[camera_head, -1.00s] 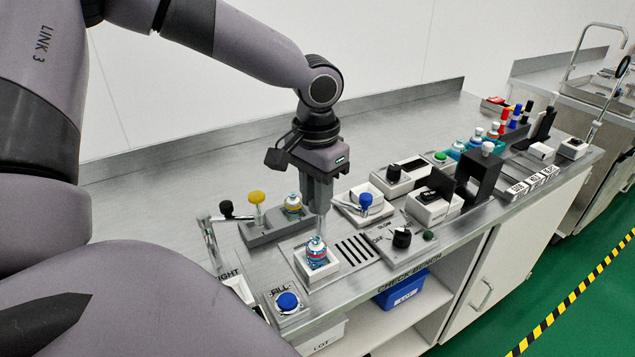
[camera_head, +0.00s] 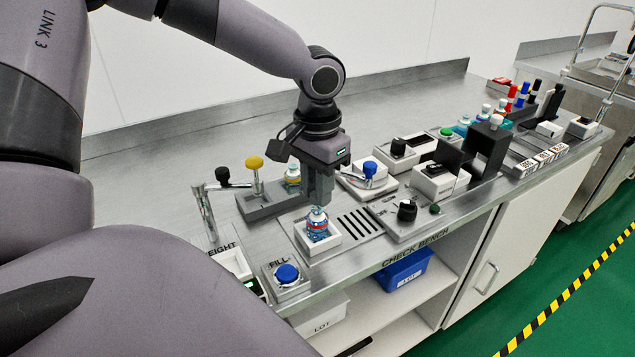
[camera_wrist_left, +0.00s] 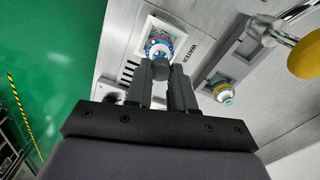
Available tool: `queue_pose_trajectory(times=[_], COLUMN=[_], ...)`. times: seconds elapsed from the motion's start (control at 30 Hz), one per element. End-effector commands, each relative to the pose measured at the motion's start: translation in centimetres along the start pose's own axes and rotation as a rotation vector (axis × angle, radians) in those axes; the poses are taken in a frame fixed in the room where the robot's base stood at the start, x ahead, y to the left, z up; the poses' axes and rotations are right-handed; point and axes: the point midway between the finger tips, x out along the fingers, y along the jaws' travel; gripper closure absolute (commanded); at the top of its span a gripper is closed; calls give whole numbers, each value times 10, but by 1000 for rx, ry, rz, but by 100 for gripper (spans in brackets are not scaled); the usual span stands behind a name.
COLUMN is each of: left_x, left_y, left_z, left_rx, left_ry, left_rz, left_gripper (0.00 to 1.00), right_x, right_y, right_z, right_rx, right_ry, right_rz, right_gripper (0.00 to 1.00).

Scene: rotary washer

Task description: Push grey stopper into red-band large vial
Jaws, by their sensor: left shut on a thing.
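The large vial (camera_head: 318,228), with red and blue bands, stands upright in a white square holder near the front edge of the bench. It also shows in the left wrist view (camera_wrist_left: 159,46), just beyond my fingertips. My left gripper (camera_head: 321,198) points down directly over the vial's mouth. Its fingers are shut on a small grey piece, which looks like the grey stopper (camera_wrist_left: 160,69). In the head view the fingers mostly hide the stopper, so I cannot tell whether it touches the vial's mouth. My right gripper is not in view.
A yellow-banded vial (camera_head: 293,175) stands in a grey fixture behind, near a yellow-knobbed lever (camera_head: 254,163). A blue fill button (camera_head: 287,273) is at the front left. A blue-knobbed device (camera_head: 369,170) and a black-knobbed panel (camera_head: 407,211) lie to the right.

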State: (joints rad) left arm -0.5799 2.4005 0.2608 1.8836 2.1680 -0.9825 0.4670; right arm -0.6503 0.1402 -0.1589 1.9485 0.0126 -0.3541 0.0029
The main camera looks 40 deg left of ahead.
Motion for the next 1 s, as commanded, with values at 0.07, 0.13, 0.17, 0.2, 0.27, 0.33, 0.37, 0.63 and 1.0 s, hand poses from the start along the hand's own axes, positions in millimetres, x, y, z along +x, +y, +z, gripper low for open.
queue_pose_trajectory(times=[0.07, 0.13, 0.17, 0.2, 0.27, 0.33, 0.37, 0.63, 1.0], left_x=[6, 8, 9, 9, 10, 9, 9, 8, 1], left_y=[0, 0, 0, 0, 0, 0, 0, 0, 0], left_z=[0, 0, 0, 0, 0, 0, 0, 0, 0], left_rx=[0, 0, 0, 0, 0, 0, 0, 0, 0], left_ry=[-1, -1, 0, 0, 0, 0, 0, 0, 0], left_rz=[1, 1, 1, 1, 1, 1, 1, 1, 2], left_gripper=[100, 100, 100, 100, 100, 100, 100, 100, 100], right_x=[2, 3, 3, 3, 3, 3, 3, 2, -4], right_y=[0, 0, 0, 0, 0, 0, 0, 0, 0], right_z=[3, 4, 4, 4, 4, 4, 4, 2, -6], right_rx=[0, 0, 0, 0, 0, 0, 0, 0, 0], right_ry=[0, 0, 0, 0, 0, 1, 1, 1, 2], right_rz=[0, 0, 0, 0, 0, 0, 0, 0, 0], right_gripper=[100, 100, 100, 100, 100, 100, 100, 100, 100])
